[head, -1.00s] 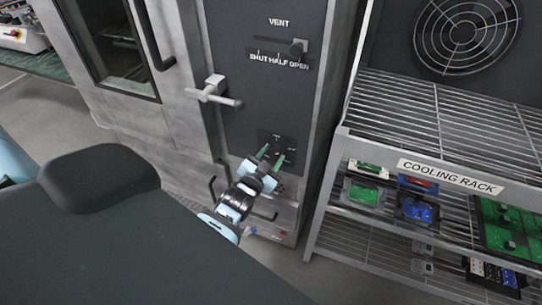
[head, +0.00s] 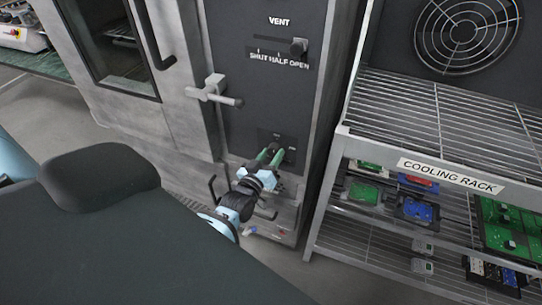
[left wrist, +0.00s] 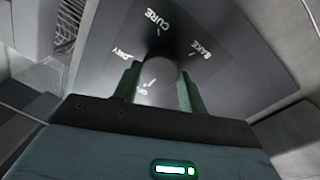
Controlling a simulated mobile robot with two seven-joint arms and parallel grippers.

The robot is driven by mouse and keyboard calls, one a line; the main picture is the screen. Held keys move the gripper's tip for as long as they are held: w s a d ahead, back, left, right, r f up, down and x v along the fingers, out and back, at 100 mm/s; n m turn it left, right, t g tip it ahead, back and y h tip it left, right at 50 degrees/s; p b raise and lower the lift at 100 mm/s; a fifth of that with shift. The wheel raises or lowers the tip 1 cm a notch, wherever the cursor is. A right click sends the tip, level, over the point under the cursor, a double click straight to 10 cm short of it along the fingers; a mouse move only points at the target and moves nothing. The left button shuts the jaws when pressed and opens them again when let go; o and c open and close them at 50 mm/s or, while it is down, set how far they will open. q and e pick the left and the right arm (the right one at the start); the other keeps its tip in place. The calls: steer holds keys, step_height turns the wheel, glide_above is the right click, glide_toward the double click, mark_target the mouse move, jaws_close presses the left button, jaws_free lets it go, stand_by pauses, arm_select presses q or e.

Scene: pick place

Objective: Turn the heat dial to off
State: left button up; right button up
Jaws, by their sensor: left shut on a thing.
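The heat dial is a round grey knob (left wrist: 158,84) on a dark panel (left wrist: 220,85) marked CURE, BAKE and DRY, with a partly covered label at the knob's lower left. My left gripper (head: 273,153) reaches up to the small panel low on the oven front. In the left wrist view its two green fingers (left wrist: 160,76) are shut on the dial, one on each side. Which mark the dial points to cannot be told. In the head view the fingers hide the dial. My right gripper is not in view.
Above are the vent slider (head: 298,47) and a door handle (head: 214,91) that sticks out. A cooling rack (head: 345,131) with circuit boards on its lower shelves stands close on the right. Floor shows between oven and rack.

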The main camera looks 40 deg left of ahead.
arm_select(q)
steer(key=shift+n, duration=0.5)
steer(key=o, duration=1)
steer(key=shift+c, duration=0.2)
steer(key=shift+s, duration=0.15)
steer(key=s+d, duration=0.1)
steer(key=s, duration=0.6)
steer(key=shift+s+f, duration=0.15)
steer(key=shift+s, duration=0.1)
steer(key=shift+d, duration=0.15)
steer(key=s+d+f+m+g+h+p, duration=0.1)
steer(key=s+d+f+m+g, duration=0.2)
steer(key=s, duration=0.7)
steer(key=s+d+f+m+g+h+p, duration=0.1)
steer(key=s+d+f+m+g+h, duration=0.1)
steer(key=s+d, duration=0.4)
steer(key=s+d+f+m+g+h+p, duration=0.1)
steer(key=s+d+f+m+g, duration=0.3)
steer(key=s, duration=1)
steer(key=shift+d+f+h+p, duration=0.2)
steer(key=shift+d+h+p, duration=0.1)
steer(key=shift+h+p, duration=0.15)
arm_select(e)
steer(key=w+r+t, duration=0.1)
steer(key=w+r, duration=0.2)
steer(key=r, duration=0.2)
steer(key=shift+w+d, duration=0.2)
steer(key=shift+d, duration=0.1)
